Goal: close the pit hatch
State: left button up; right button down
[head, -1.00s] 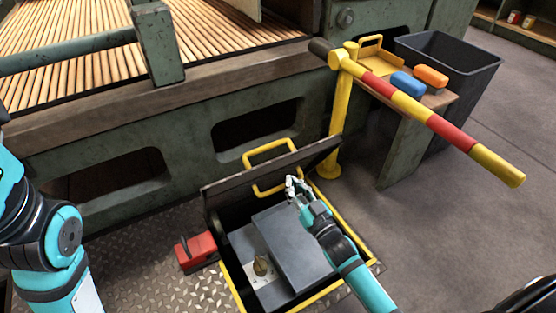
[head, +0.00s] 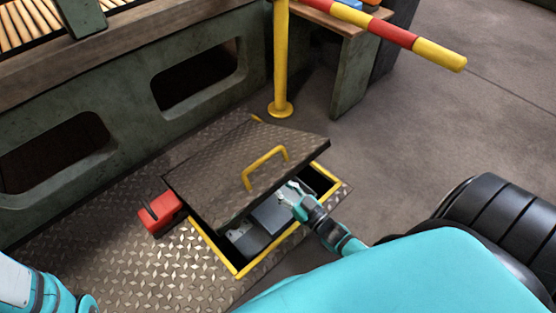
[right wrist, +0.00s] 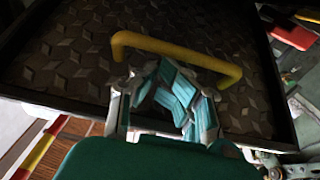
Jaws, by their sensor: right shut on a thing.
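The pit hatch (head: 245,170) is a dark diamond-plate lid with a yellow handle (head: 265,168) on top. It is tilted low over the yellow-edged pit opening (head: 237,270), its near edge still raised, with grey boxes (head: 270,215) visible below. My right gripper (head: 287,192) is at the raised edge, its fingertips partly hidden there. In the right wrist view the lid's framed face (right wrist: 70,55) fills the picture, and my gripper (right wrist: 158,75) is closed at the yellow bar handle (right wrist: 175,52) on it. My left gripper is out of view.
A red box (head: 160,212) sits on the floor plate close to the hatch's left side. A yellow post (head: 281,60) stands behind it, with a red and yellow barrier arm (head: 400,38) overhead. The grey floor to the right is clear.

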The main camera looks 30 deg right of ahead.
jog(key=shift+w+d, duration=0.15)
jog(key=shift+d, duration=0.15)
